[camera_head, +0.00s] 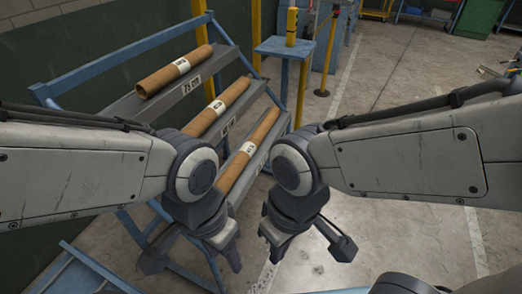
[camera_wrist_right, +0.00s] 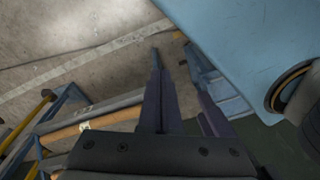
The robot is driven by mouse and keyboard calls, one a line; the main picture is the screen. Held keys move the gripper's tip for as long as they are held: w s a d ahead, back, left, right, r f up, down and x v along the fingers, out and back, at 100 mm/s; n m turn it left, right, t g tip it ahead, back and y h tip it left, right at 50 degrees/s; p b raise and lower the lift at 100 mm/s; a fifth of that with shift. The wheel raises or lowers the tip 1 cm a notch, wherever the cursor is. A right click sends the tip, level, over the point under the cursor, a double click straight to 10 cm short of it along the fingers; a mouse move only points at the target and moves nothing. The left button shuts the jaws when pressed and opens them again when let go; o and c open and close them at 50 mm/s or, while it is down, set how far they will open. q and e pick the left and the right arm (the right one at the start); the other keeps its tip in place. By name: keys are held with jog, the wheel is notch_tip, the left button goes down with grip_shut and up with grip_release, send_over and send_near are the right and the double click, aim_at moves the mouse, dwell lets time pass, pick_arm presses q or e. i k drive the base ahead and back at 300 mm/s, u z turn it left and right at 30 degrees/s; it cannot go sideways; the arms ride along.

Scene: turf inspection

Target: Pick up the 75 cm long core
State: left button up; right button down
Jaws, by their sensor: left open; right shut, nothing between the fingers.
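Three brown tube-shaped cores lie on the stepped grey shelves of a blue rack. The core on the top shelf (camera_head: 168,77) lies above a label that reads 75 cm. A middle core (camera_head: 222,105) and a lower core (camera_head: 248,152) lie on the shelves below it; their labels are too small to read surely. My left gripper (camera_head: 192,260) is open and empty, low in front of the rack. My right gripper (camera_head: 308,252) is shut and empty, to the right of the rack, over the floor; it also shows in the right wrist view (camera_wrist_right: 172,52). Neither gripper touches a core.
The blue rack frame (camera_head: 118,69) stands against a dark wall. A blue stand (camera_head: 283,47) with a yellow object is just behind it. A red-and-yellow post (camera_head: 324,55) stands further back. Concrete floor at right is clear. A large blue object (camera_wrist_right: 235,35) fills the right wrist view's upper right.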

aim_at(226, 181)
jog(key=z, duration=1.3)
jog(key=i, duration=3.2)
jog(key=u, duration=4.4)
